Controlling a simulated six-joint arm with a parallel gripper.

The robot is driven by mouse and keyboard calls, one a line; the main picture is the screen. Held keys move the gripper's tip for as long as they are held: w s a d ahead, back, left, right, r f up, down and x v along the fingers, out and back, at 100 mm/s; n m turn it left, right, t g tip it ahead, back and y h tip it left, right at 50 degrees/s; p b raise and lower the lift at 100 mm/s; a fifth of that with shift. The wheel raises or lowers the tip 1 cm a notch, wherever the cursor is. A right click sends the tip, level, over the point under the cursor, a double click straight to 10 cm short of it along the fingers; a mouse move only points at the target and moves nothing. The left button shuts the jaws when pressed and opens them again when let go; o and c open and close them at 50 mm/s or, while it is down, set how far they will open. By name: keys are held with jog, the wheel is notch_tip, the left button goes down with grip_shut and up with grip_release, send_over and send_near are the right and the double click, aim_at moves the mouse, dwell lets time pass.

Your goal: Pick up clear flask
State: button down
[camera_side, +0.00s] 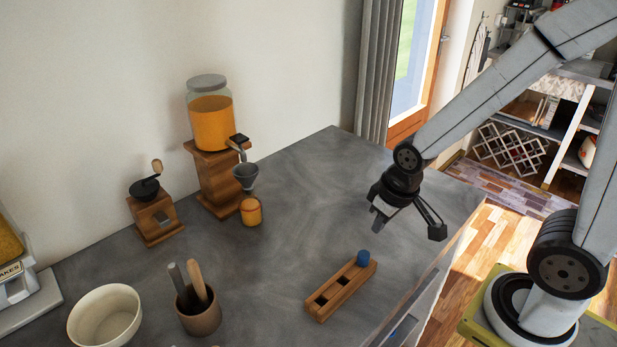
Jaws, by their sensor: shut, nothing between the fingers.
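My gripper (378,224) hangs above the right part of the grey counter. It is shut and empty, apart from everything on the counter. A small rounded flask (251,212) with orange contents stands below the spout and grey funnel (245,176) of a dispenser, left of my gripper. It looks like the clear flask, but its glass is hard to make out at this size. Its top is partly hidden by the funnel; I cannot tell if they touch.
A wooden rack (333,297) holding a blue-topped piece (363,258) lies below my gripper. The orange-filled jar (211,120) tops a wooden stand (216,182). A grinder (153,215), utensil cup (199,316) and white bowl (105,318) stand left. The counter's middle is clear.

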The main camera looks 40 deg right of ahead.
aim_at(250, 205)
grip_release()
dwell(0.3)
jog(key=shift+w, duration=0.1)
